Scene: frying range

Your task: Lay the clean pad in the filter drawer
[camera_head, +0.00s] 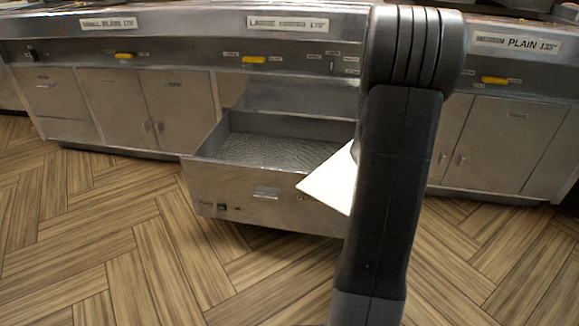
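The filter drawer (258,186) is pulled out from under the middle fryer, and its open top shows a grey, textured floor. A flat white pad (333,184) is in the air in front of the drawer's right side, tilted, with one corner pointing left. It covers part of the drawer's front and right edge in this view. My arm hides the right part of the pad and all of my gripper, so I cannot see the fingers or how the pad is held.
Steel fryer cabinets with closed doors (181,109) stand left of the drawer, and more (506,140) stand to the right. Yellow handles (253,60) stick out along the fryer fronts. The wood-pattern floor (120,235) is clear in front and to the left.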

